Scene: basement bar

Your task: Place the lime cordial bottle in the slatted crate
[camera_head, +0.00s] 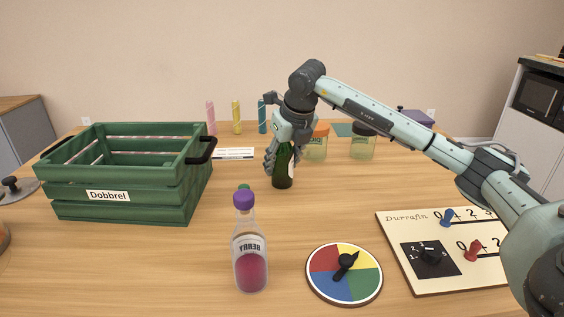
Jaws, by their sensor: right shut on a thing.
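My right gripper (284,152) is shut around the upper part of a dark green bottle (283,178), which is upright at the middle of the table. I cannot read its label, and the fingers hide its neck. A green slatted crate (120,206) labelled "Dobbrel" stands on the table to the left, with black handles. A bottle marked "BERRY" (250,262) with a purple cap and pink-red contents stands in front. A bit of green (244,186) shows just behind its cap; what it belongs to is hidden. No bottle is clearly readable as lime cordial. My left gripper is out of view.
A colour spinner (344,297) and a "Durrafin" board (400,275) with pegs lie at the front right. Jars (363,144) and pink, yellow and blue items (236,117) stand at the back. Table between crate and held bottle is mostly clear.

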